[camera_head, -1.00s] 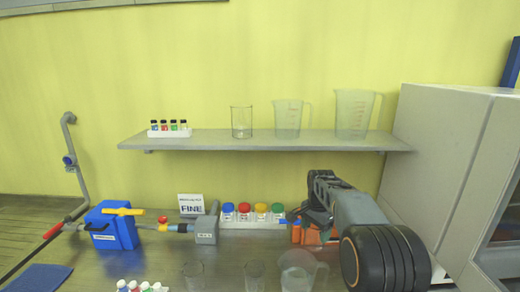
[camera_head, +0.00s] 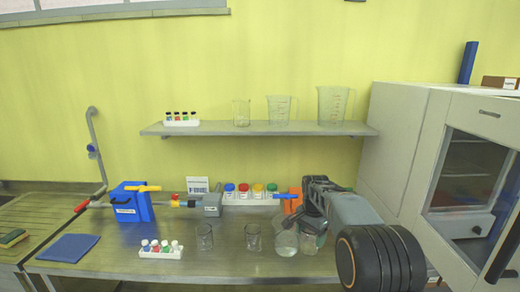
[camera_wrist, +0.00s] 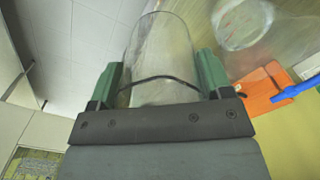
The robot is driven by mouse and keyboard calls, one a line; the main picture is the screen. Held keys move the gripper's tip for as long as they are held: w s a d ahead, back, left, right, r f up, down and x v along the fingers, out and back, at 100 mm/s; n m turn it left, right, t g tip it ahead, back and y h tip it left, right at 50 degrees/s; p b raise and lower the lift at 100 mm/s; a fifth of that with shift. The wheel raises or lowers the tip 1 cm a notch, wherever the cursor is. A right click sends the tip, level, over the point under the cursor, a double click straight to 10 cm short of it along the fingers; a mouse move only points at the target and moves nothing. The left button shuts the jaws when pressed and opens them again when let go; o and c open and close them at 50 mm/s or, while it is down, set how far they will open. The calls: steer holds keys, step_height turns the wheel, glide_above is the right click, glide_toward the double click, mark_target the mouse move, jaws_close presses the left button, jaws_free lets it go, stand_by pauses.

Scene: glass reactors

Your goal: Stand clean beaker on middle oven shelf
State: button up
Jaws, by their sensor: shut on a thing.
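My gripper (camera_head: 314,222) is over the right part of the bench, beside the oven. In the wrist view a clear glass beaker (camera_wrist: 162,50) sits between its green fingers, which are shut on it. In the head view the held beaker (camera_head: 309,244) is partly hidden behind a jug and my gripper. The oven (camera_head: 400,140) stands at the right. I cannot tell the middle shelf clearly.
Two beakers (camera_head: 205,237) (camera_head: 252,238) and a clear jug (camera_head: 286,244) stand on the bench. An orange object (camera_head: 294,198) is behind my gripper. A wall shelf (camera_head: 260,129) holds glassware above. A blue pump-like box (camera_head: 132,202) and white vial rack (camera_head: 161,250) are left.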

mark_target(309, 243)
steer(key=shift+n, duration=0.5)
step_height(309, 243, down, 4)
steer(key=shift+w+f, duration=0.1)
steer(key=shift+w, duration=0.05)
steer(key=s+f+n+b, duration=0.1)
steer(key=s+f+n, duration=0.3)
steer(key=f, duration=0.7)
steer(key=s+f+n+b, duration=0.2)
steer(key=s+f+n, duration=0.3)
steer(key=s+f, duration=0.4)
step_height(309, 243, down, 2)
steer(key=shift+f, duration=0.15)
